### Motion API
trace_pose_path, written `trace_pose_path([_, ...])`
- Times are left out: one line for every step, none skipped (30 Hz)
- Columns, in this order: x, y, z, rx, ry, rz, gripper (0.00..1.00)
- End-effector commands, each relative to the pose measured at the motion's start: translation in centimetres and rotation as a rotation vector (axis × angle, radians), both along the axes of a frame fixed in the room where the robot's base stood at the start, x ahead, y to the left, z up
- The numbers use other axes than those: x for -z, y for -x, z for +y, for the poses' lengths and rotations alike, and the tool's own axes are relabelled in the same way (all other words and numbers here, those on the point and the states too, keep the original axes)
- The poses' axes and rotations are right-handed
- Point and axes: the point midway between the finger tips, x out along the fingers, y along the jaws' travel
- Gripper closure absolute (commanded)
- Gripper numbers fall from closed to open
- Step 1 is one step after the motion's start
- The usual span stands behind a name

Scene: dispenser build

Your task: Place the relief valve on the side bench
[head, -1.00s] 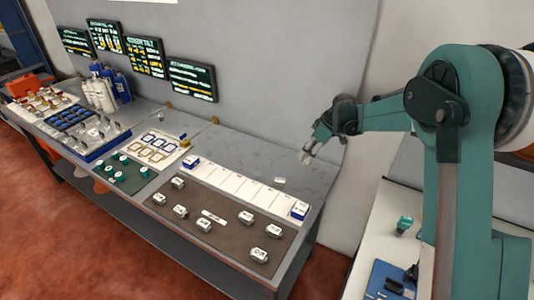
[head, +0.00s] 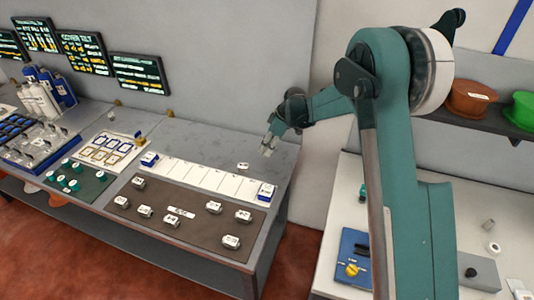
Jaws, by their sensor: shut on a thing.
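My gripper (head: 268,150) is above the far right part of the long grey bench (head: 205,135). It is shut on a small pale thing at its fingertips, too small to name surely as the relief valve. A white side bench (head: 330,235) stands at the right, partly hidden behind my arm.
The side bench bears a blue box with a yellow knob (head: 355,262), a grey block with a black knob (head: 480,272), a white ring (head: 494,247) and a small grey cylinder (head: 488,225). Brown (head: 470,99) and green bins (head: 522,110) sit on a shelf above. Bare room lies between the side bench's items.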

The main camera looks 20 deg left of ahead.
Motion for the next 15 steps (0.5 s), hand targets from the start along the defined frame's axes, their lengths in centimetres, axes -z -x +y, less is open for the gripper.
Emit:
trace_pose_path([0.2,0.0,0.0,0.000,0.000,0.000,0.96])
trace_pose_path([0.5,0.0,0.0,0.000,0.000,0.000,0.96])
trace_pose_path([0.8,0.0,0.0,0.000,0.000,0.000,0.96])
trace_pose_path([1.1,0.0,0.0,0.000,0.000,0.000,0.96])
trace_pose_path([1.5,0.0,0.0,0.000,0.000,0.000,0.96])
trace_pose_path([1.9,0.0,0.0,0.000,0.000,0.000,0.96])
trace_pose_path([2.3,0.0,0.0,0.000,0.000,0.000,0.96])
trace_pose_path([2.6,0.0,0.0,0.000,0.000,0.000,0.96])
trace_pose_path([2.9,0.0,0.0,0.000,0.000,0.000,0.96])
trace_pose_path([3.2,0.0,0.0,0.000,0.000,0.000,0.96])
trace_pose_path([3.3,0.0,0.0,0.000,0.000,0.000,0.96])
trace_pose_path([3.5,0.0,0.0,0.000,0.000,0.000,0.96])
trace_pose_path([3.6,0.0,0.0,0.000,0.000,0.000,0.96])
trace_pose_path([3.6,0.0,0.0,0.000,0.000,0.000,0.96])
trace_pose_path([3.6,0.0,0.0,0.000,0.000,0.000,0.96])
